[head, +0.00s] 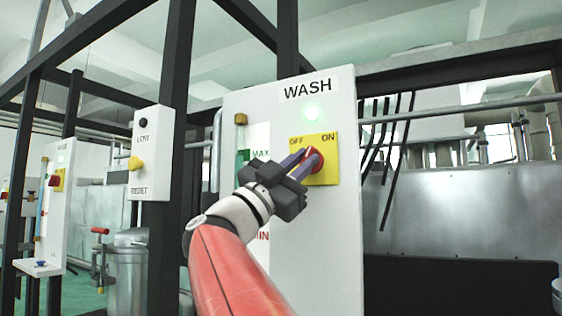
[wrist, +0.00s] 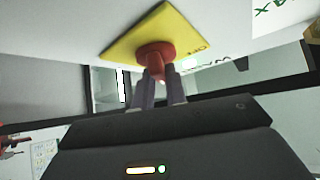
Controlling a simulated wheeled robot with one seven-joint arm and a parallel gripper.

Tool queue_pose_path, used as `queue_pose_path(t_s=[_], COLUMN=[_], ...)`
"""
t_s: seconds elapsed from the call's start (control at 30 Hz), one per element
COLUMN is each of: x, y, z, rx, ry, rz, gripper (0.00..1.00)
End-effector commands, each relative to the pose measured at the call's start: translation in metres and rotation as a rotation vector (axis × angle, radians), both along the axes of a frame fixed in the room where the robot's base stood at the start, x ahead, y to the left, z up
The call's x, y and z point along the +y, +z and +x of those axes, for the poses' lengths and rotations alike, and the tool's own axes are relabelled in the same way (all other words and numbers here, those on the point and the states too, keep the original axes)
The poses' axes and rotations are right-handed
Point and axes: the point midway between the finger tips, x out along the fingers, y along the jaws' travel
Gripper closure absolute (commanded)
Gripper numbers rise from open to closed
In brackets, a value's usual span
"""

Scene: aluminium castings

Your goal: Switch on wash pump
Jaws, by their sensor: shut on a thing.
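The fingers and the knob's grip overlap, so the knob's exact angle is hard to tell.
A level gauge with MAX and MIN marks (head: 259,155) is just left of the knob, partly behind my gripper. A panel with a yellow button (head: 135,163) hangs on a dark post (head: 172,130) further left. Dark cables (head: 392,150) hang to the right.

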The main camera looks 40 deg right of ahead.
Motion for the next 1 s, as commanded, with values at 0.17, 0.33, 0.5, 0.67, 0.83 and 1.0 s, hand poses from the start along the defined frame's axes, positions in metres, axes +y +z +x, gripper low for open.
queue_pose_path(t_s=[0.17, 0.33, 0.5, 0.67, 0.83, 1.0], x=[0.0005, 0.0005, 0.0006, 0.0005, 0.0002, 0.0025], y=[0.0020, 0.0021, 0.0024, 0.0020, 0.0013, -0.0012], z=[-0.0009, -0.0013, -0.0014, -0.0011, -0.0006, 0.0000], rx=[-0.020, -0.023, -0.022, -0.022, -0.020, -0.019], ry=[-0.001, -0.001, -0.001, 0.000, 0.000, 0.001], rz=[0.004, 0.005, 0.003, 0.004, 0.006, 0.006], gripper=[1.00, 1.00, 1.00, 0.67, 0.65, 0.65])
